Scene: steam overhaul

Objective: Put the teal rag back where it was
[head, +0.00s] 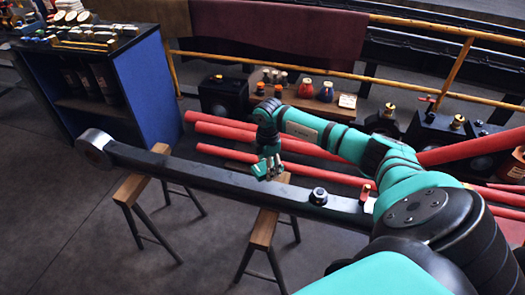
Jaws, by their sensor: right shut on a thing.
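My right arm reaches in from the right, and its right gripper (270,166) points down just above the dark steel bar. The gripper is shut on a small teal bunch, which looks like the teal rag (261,169); the fingers hide part of it and its colour is close to that of my arm. The long dark bar (200,175), with a round eye at its left end, lies across two wooden trestles (262,229). I cannot tell whether the rag touches the bar. My left gripper is not in view.
A dark round nut-like part (318,196) and a small red-topped item (365,191) sit on the bar. Red pipes (225,153) run behind it. A blue cabinet (140,90) stands at the left. Bottles and jars (306,88) stand behind. The floor at the lower left is clear.

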